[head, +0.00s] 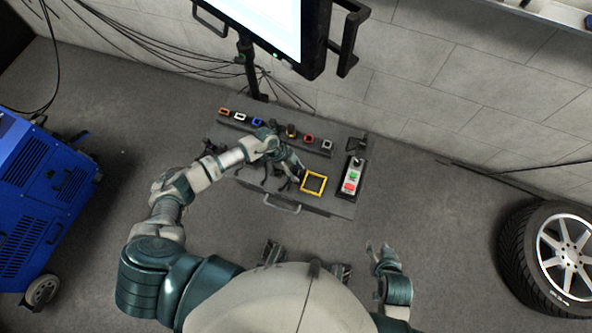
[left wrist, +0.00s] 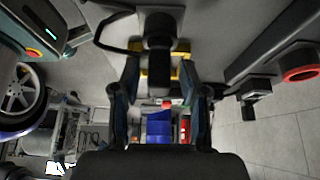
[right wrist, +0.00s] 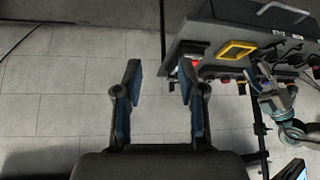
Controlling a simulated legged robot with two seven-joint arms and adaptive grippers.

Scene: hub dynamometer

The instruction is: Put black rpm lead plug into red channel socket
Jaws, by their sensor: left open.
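My left gripper (head: 292,168) is over the bench top, near its yellow frame. In the left wrist view, my left gripper (left wrist: 159,78) is open. A black cylindrical plug with a cable (left wrist: 160,45) shows between and beyond its fingertips; whether the fingers touch it, I cannot tell. Another black plug-like piece (left wrist: 257,98) is to the right. A red-ringed socket (left wrist: 300,74) is at the right edge; in the head view a red socket (head: 309,139) sits in the back row. My right gripper (head: 381,257) is away from the bench; its wrist view shows it open and empty (right wrist: 160,80).
The bench top (head: 338,206) carries a yellow square frame (head: 313,183) and a button box (head: 353,176). Other coloured sockets, including a blue one (head: 257,122), line the back strip. A monitor (head: 265,25) stands behind. A blue machine (head: 40,195) and a tyre (head: 550,255) flank the clear floor.

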